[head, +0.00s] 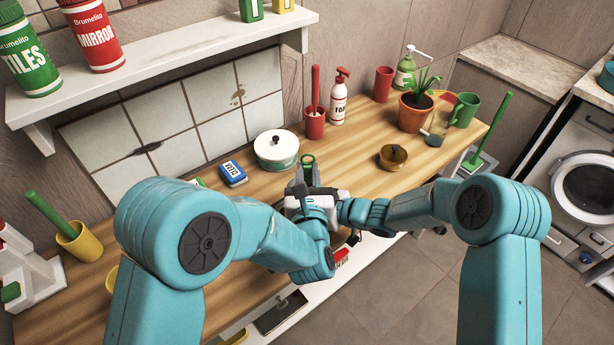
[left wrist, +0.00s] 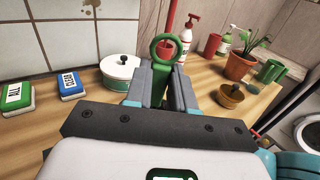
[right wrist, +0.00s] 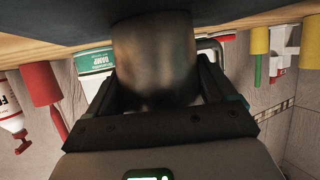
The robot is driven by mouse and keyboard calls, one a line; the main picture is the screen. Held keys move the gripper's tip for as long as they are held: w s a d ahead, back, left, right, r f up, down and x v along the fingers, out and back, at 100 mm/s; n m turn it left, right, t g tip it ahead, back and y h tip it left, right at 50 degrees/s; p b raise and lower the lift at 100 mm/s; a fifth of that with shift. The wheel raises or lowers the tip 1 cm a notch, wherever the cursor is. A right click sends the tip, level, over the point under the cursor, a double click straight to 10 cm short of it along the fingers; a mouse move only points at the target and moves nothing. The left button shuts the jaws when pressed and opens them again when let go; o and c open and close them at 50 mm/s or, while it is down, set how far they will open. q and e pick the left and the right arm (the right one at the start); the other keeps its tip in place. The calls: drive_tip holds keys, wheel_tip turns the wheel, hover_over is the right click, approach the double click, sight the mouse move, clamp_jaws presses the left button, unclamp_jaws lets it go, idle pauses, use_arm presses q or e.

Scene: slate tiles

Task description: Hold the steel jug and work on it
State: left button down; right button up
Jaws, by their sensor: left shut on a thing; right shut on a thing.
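The steel jug (right wrist: 155,60) shows in the right wrist view as a dull grey rounded metal body, close up and cut by the dark shape above it. My right gripper (right wrist: 155,78) is shut on it, one finger on each side. My left gripper (head: 303,178) is shut on a green tool (head: 308,160) with a ring at its end. In the left wrist view the ring (left wrist: 154,47) stands up between the fingers; the tool's lower end is hidden. In the head view my arms and left hand hide the jug and the right fingertips.
A white lidded pot (head: 277,148) stands just behind my left gripper.

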use_arm(q)
drive_tip(key=shift+d+r, duration=0.1)
drive_tip(key=shift+r, duration=0.65)
use_arm(e)
drive_tip(key=shift+s+a, duration=0.1)
use_arm(q)
drive_tip(key=shift+f, duration=0.1)
drive_tip(key=shift+f, duration=1.45)
drive_tip(key=shift+r, duration=1.55)
drive_tip(key=shift+a, duration=0.25)
drive_tip(key=shift+a, duration=0.45)
